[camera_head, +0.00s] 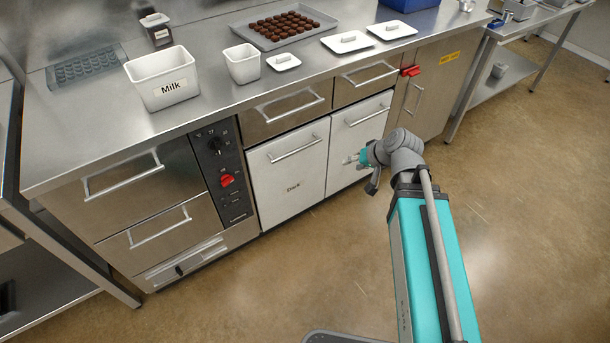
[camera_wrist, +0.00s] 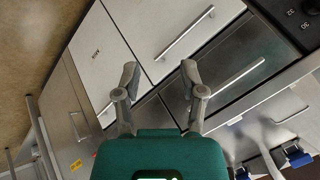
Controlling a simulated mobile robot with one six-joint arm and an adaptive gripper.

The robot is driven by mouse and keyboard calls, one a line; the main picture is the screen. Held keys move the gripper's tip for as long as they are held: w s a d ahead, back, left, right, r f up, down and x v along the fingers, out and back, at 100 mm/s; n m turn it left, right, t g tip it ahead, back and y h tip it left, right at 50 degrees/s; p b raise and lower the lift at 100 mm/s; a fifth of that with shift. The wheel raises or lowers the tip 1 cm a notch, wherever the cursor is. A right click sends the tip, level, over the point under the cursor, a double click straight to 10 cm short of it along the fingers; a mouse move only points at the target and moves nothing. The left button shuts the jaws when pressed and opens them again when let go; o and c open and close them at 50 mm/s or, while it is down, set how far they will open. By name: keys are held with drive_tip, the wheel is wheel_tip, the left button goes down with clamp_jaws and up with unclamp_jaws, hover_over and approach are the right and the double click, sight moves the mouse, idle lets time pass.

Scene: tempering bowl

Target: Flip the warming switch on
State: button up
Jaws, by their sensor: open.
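A black control panel (camera_head: 218,170) is set in the front of the steel counter, left of the white doors. It carries a dark round dial (camera_head: 216,144) with numbers, and a red switch (camera_head: 227,180) below it. The switch's exact position is too small to tell. My gripper (camera_head: 361,170) is in front of the right white door, well to the right of the panel and apart from it. In the wrist view my gripper (camera_wrist: 160,76) is open with nothing between its fingers, facing the cabinet fronts. Part of the numbered dark panel (camera_wrist: 300,20) shows at upper right.
White doors (camera_head: 293,175) and steel drawers (camera_head: 285,110) have protruding bar handles. A red part (camera_head: 410,71) sits on the far-right cabinet. A Milk container (camera_head: 163,82), white lids and a tray (camera_head: 250,37) of chocolates stand on the counter. The floor in front is clear.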

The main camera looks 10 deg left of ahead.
drive_tip(key=w+a+f+m+t+y+b, duration=0.3)
drive_tip(key=a+f+b, duration=0.5)
drive_tip(key=b, duration=0.7)
drive_tip(key=w+a+f+m+t+y+b, duration=0.3)
drive_tip(key=a+f+b, duration=0.5)
drive_tip(key=b, duration=0.7)
drive_tip(key=shift+a+f+t+y+b, duration=0.3)
drive_tip(key=shift+f+t+y, duration=0.4)
drive_tip(key=shift+t, duration=0.3)
